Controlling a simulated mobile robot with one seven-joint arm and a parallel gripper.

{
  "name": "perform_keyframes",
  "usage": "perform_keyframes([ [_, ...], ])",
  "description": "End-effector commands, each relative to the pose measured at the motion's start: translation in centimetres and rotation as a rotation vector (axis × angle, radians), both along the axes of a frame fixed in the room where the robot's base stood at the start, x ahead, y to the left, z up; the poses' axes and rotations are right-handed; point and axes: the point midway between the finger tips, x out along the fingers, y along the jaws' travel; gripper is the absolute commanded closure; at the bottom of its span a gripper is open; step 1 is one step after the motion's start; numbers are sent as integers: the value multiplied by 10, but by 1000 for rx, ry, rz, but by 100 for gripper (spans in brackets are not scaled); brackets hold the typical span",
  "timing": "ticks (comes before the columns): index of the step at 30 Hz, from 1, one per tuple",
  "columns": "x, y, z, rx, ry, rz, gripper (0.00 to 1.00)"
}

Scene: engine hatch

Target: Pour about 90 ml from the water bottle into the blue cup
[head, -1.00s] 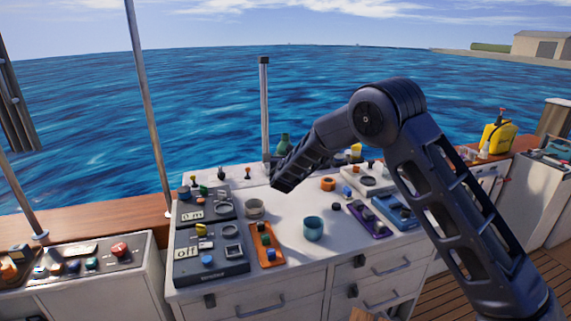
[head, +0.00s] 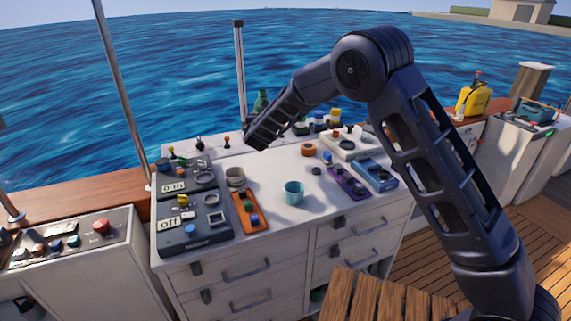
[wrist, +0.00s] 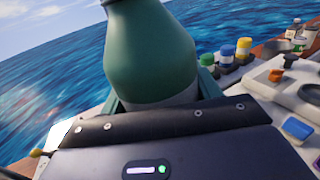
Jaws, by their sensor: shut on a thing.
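The light blue cup (head: 294,192) stands upright and open on the white counter. The green bottle (head: 261,103) shows partly behind the end of my arm, at the counter's back edge. It fills the upper middle of the wrist view (wrist: 150,50), close to the camera, with its top cut off by the frame. My gripper (wrist: 160,97) is shut on the bottle's body. In the head view my arm hides the fingers. The bottle is up and behind the cup in the picture, well apart from it. The cup's inside is too small to read for water.
A grey cup (head: 235,178) stands left of the blue cup, near an orange tray (head: 249,212) and dark instrument panels (head: 192,232). Purple (head: 348,184) and blue (head: 375,174) trays lie to the right. A metal post (head: 240,70) rises close to the bottle.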

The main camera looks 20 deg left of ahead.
Motion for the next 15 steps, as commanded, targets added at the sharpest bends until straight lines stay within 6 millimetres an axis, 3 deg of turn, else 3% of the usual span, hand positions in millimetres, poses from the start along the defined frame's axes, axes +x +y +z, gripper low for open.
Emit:
perform_keyframes([
  [5,-24,-10,-30,-2,1,-129,70],
  [15,-83,-52,-93,-4,0,-439,70],
])
